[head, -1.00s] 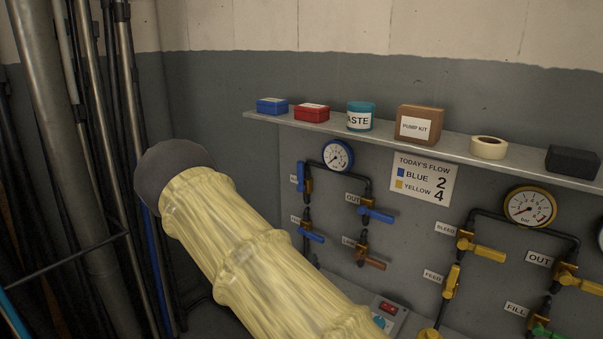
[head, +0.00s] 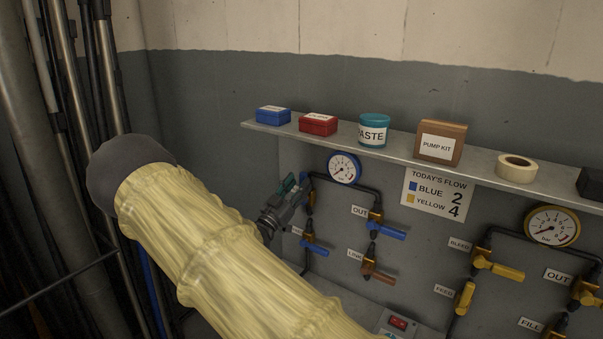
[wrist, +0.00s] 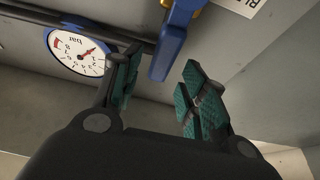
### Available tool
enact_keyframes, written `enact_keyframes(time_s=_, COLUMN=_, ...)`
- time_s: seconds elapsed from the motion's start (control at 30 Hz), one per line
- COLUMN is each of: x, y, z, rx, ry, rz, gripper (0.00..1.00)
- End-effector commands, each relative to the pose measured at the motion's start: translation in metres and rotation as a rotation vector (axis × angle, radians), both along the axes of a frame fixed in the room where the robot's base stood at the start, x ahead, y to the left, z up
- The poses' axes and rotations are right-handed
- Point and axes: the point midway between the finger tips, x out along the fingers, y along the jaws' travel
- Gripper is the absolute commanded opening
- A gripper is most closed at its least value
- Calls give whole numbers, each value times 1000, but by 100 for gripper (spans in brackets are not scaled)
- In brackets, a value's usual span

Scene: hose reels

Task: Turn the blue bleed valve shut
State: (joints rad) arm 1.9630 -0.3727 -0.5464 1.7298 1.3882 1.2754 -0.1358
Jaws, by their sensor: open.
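The blue bleed valve (head: 310,199) is at the upper left of the blue gauge's pipework, partly hidden by my gripper. Its blue handle (wrist: 172,46) shows large in the wrist view, with a bit of the brass body at the top edge. My gripper (head: 296,184) is at the left end of the panel, close beside this valve. In the wrist view my gripper (wrist: 160,68) has its teal-padded fingers apart, with the handle's end between and just beyond the tips. I cannot tell whether a finger touches it. The handle appears to run along the pipe.
The blue gauge (head: 344,167) is right beside the fingers, also in the wrist view (wrist: 77,51). The blue out valve (head: 388,230) and lower-left blue valve (head: 316,248) are near. A shelf (head: 400,161) with boxes overhangs the panel. Pipes (head: 85,90) stand at left.

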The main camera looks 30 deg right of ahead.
Motion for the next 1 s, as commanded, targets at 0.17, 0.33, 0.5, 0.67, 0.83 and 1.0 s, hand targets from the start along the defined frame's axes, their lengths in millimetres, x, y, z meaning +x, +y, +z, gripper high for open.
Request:
enact_keyframes(time_s=0.17, x=9, y=-20, z=12, rx=0, ry=0, rz=1, gripper=43)
enact_keyframes(time_s=0.33, x=14, y=-30, z=16, rx=-1, ry=-1, rz=2, gripper=43)
enact_keyframes(time_s=0.5, x=16, y=-32, z=16, rx=-1, ry=-1, rz=4, gripper=43)
enact_keyframes(time_s=0.67, x=16, y=-31, z=16, rx=0, ry=0, rz=4, gripper=43)
enact_keyframes(time_s=0.83, x=16, y=-31, z=16, rx=0, ry=0, rz=4, gripper=19)
enact_keyframes(time_s=1.0, x=16, y=-31, z=16, rx=0, ry=0, rz=5, gripper=0)
